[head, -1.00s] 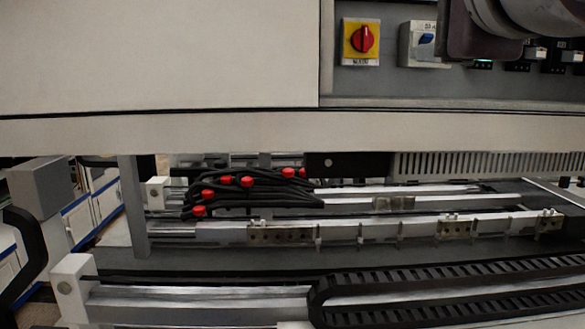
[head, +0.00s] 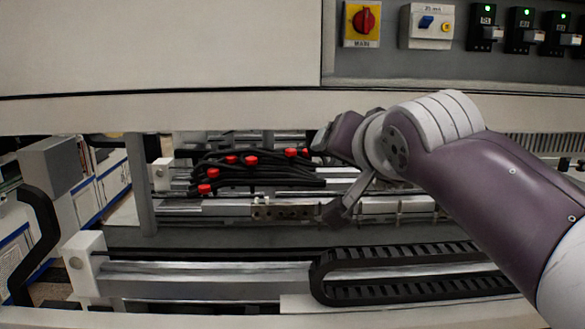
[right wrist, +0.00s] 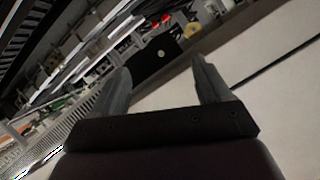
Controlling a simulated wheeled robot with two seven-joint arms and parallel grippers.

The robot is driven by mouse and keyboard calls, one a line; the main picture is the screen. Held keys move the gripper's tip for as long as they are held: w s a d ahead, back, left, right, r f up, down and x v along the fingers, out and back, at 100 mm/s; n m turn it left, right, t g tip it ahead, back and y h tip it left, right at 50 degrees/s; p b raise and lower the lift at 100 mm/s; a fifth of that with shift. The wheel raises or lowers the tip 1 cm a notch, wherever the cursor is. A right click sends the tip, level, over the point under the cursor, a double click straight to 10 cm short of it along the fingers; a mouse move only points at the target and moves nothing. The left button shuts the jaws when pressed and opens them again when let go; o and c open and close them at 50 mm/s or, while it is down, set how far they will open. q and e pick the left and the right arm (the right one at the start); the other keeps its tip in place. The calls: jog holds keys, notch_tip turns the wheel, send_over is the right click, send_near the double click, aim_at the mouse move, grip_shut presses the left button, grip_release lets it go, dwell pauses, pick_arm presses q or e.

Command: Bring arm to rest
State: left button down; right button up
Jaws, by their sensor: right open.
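My right arm (head: 510,185) comes in from the right in the head view, purple and pale grey. It bends at a ribbed joint (head: 440,115), and its wrist (head: 345,135) points left in front of the pale beam. My right gripper (right wrist: 162,67) shows in the right wrist view with its two grey fingers spread apart and nothing between them. My left gripper is in neither view.
Black cables with red caps (head: 252,160) lie on the rails behind the wrist. A pale beam (head: 150,112) crosses above. A panel with a red main switch (head: 364,20) and breakers (head: 485,28) is higher up. A black cable chain (head: 400,288) runs in front.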

notch_tip(320, 180, down, 27)
jog(key=d+n+g+h, duration=0.1)
jog(key=d+n+g, duration=0.2)
jog(key=n+g, duration=0.25)
jog(key=s+d+f+g, duration=0.3)
jog(key=s+f, duration=0.5)
jog(key=f, duration=0.2)
jog(key=s+d+f+m+g+h, duration=0.1)
jog(key=s+d+f+g, duration=0.3)
jog(key=s+f, duration=0.4)
jog(key=shift+s+d+f, duration=0.3)
jog(key=shift+s+f, duration=0.1)
jog(key=shift+f, duration=0.5)
jog(key=shift+m, duration=0.25)
